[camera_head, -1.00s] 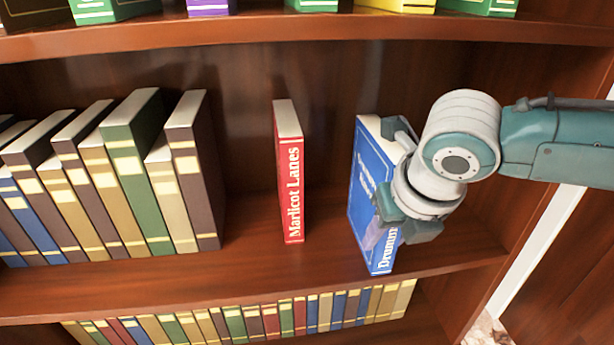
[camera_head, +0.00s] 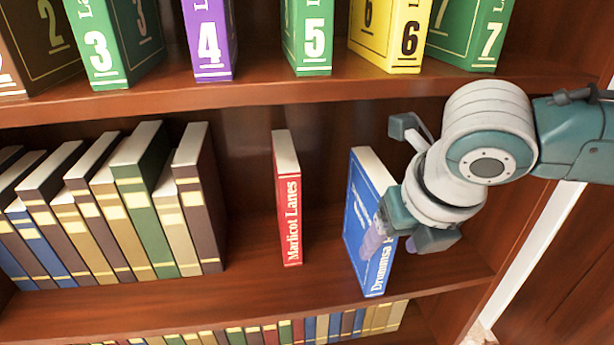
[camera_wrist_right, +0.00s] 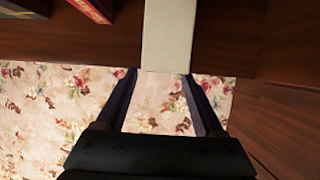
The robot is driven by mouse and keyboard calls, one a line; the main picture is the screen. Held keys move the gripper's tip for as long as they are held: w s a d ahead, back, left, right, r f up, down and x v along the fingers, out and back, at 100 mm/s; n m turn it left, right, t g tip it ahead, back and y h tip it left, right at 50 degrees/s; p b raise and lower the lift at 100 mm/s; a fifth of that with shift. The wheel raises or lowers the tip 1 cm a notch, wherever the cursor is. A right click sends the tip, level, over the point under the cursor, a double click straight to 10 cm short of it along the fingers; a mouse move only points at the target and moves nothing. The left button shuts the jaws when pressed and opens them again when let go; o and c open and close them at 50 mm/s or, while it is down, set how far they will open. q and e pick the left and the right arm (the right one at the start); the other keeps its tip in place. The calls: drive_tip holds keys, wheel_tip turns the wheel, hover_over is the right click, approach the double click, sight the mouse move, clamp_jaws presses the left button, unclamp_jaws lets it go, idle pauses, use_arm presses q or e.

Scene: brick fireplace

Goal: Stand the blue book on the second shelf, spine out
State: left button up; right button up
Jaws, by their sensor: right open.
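The blue book (camera_head: 362,220) stands upright on the second shelf (camera_head: 240,290), right of the red book (camera_head: 287,200) with a gap between them. Its lettered spine faces out, and its pale page edge is on top. In the right wrist view its pale edge (camera_wrist_right: 168,38) lies straight ahead, at the tips of the fingers. My right gripper (camera_head: 398,190) is open at the blue book's right and front, and it hides part of the cover and spine. It also shows in the right wrist view (camera_wrist_right: 160,76), with a wide gap between the fingers. My left gripper is not in view.
Several old books (camera_head: 130,205) lean at the left of the same shelf. Numbered books (camera_head: 210,40) stand on the shelf above, and small books (camera_head: 270,332) stand below. The shelf's right side wall is close to my right arm. A floral carpet (camera_wrist_right: 60,110) shows below.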

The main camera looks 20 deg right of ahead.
drive_tip(key=s+a+r+m+y, duration=0.1)
drive_tip(key=s+a+m+y, duration=0.2)
drive_tip(key=s+a+m, duration=0.8)
drive_tip(key=s+d+r+m+h, duration=0.1)
drive_tip(key=s+d+m, duration=0.1)
drive_tip(key=m, duration=0.8)
drive_tip(key=s+d+m, duration=0.3)
drive_tip(key=s+m, duration=0.2)
drive_tip(key=m, duration=0.5)
drive_tip(key=shift+s+d+r+g+h, duration=0.2)
drive_tip(key=shift+d+r+g+h, duration=0.05)
drive_tip(key=shift+r+g+h, duration=0.15)
